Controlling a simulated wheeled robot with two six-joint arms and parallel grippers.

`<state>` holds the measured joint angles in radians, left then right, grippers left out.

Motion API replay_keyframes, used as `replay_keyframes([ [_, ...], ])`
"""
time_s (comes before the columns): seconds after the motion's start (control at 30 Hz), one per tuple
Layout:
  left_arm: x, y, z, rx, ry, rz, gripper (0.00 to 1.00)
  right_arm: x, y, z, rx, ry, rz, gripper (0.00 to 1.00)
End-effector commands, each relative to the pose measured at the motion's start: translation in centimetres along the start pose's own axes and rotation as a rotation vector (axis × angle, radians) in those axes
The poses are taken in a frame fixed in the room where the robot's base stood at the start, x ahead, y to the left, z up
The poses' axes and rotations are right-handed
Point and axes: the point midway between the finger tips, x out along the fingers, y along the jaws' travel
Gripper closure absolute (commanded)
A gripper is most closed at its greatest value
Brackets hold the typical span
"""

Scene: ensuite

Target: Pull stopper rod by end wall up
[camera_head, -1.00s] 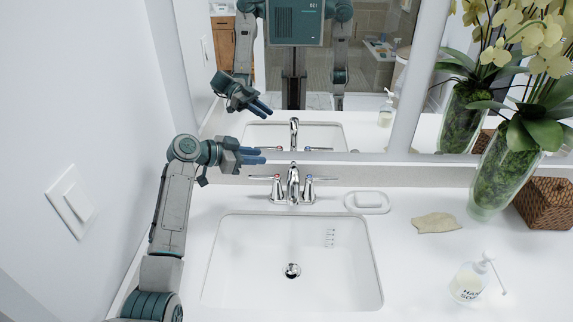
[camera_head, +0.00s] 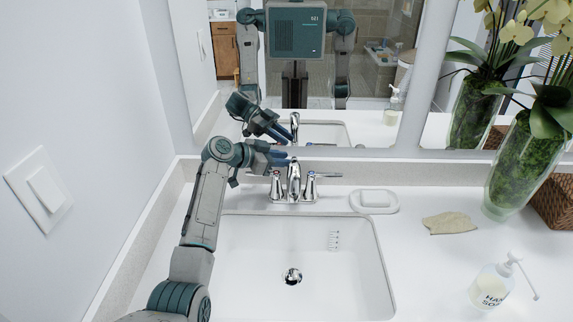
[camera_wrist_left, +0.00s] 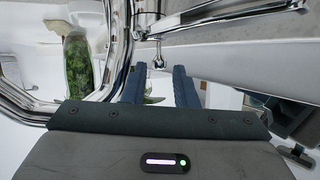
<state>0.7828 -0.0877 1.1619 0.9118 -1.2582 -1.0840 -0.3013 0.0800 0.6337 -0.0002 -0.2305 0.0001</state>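The chrome faucet (camera_head: 293,180) stands at the back of the white sink (camera_head: 376,262) by the left wall. My left gripper (camera_head: 281,158) is just behind the faucet's left handle, against the mirror's lower edge. In the left wrist view a small chrome knob on a thin stem, seemingly the stopper rod (camera_wrist_left: 158,62), shows between the two blue fingertips of my left gripper (camera_wrist_left: 159,72). The fingers are apart, with a gap around the knob; I see no contact. The rod cannot be made out in the head view. The drain stopper (camera_head: 292,276) sits in the basin. My right gripper is out of view.
A soap dish (camera_head: 375,201), a beige cloth (camera_head: 450,223), a soap bottle (camera_head: 491,287) and a plant vase (camera_head: 520,165) stand right of the sink. The mirror (camera_head: 360,120) is close behind the faucet. A wall switch (camera_head: 40,190) is at left.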

Motion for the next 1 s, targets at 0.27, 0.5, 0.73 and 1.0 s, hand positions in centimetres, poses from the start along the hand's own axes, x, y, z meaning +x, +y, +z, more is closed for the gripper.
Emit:
replay_keyframes([
  [0.27,1.8,0.0,0.0,0.000,0.001,0.000,0.74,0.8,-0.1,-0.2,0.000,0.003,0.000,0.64],
  [0.5,1.8,0.0,-0.1,0.001,0.000,-0.001,0.78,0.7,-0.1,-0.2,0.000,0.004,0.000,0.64],
  [0.73,1.8,0.0,-0.1,0.001,0.000,-0.001,1.00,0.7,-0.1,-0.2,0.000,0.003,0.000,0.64],
  [1.0,0.9,-0.3,-2.2,0.005,0.002,-0.003,1.00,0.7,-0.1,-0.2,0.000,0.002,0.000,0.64],
])
